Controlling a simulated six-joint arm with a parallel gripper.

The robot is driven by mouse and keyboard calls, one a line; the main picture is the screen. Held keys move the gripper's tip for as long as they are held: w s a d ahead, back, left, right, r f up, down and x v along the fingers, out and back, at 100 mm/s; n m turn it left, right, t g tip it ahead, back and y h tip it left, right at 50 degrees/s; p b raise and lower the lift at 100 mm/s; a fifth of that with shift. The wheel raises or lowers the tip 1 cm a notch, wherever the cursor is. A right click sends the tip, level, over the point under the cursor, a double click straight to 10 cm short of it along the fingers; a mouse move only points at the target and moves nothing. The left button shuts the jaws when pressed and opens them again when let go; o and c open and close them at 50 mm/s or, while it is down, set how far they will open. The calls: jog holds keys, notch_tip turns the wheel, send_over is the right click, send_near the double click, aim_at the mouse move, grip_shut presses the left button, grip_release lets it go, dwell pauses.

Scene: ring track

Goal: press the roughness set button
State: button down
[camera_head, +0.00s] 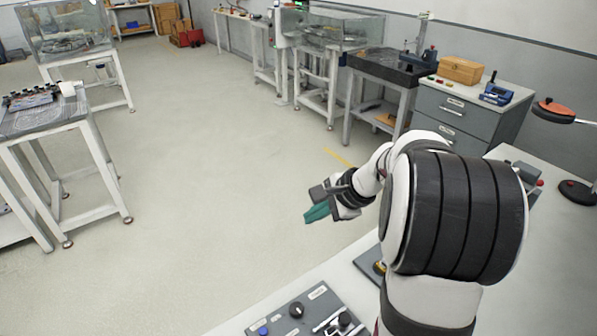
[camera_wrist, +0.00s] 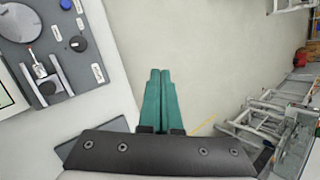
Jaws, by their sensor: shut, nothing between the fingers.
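A grey control panel (camera_head: 272,315) lies on the white table at the bottom of the head view, cut off by the frame edge. It bears a blue button (camera_head: 263,331) and a black knob (camera_head: 296,310). The wrist view shows the panel (camera_wrist: 58,19) at upper left, with the blue button (camera_wrist: 66,4) at the top edge and the black knob (camera_wrist: 78,44) below it. The labels are too small to read, so I cannot tell which control sets roughness. My gripper (camera_head: 307,219) is shut and empty, its green fingers (camera_wrist: 160,73) apart from the panel, over the floor in the picture.
In the wrist view a grey disc (camera_wrist: 30,18) and a bracket with a red-tipped probe (camera_wrist: 44,76) are also on the panel. The white table (camera_wrist: 104,92) ends beside the panel. Drawers (camera_head: 455,115) and benches stand far behind; open floor (camera_head: 220,170) lies between.

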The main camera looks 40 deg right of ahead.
jog(key=s+d+f+m+h, duration=0.1)
jog(key=s+d+f+m, duration=0.1)
jog(key=d, duration=0.6)
jog(key=s+d+f+m+t+h, duration=0.1)
jog(key=s+d+f+m+h, duration=0.1)
jog(key=d, duration=0.7)
jog(key=s+d+f+m+h, duration=0.2)
jog(key=s+d+f+m, duration=0.1)
jog(key=d, duration=0.6)
jog(key=s+m, duration=0.1)
jog(key=m, duration=0.1)
jog(key=shift+s+f+m+t, duration=0.25)
jog(key=shift+f+m+t, duration=0.05)
jog(key=shift+f, duration=0.05)
jog(key=shift+f, duration=4.4)
jog(key=shift+f, duration=0.4)
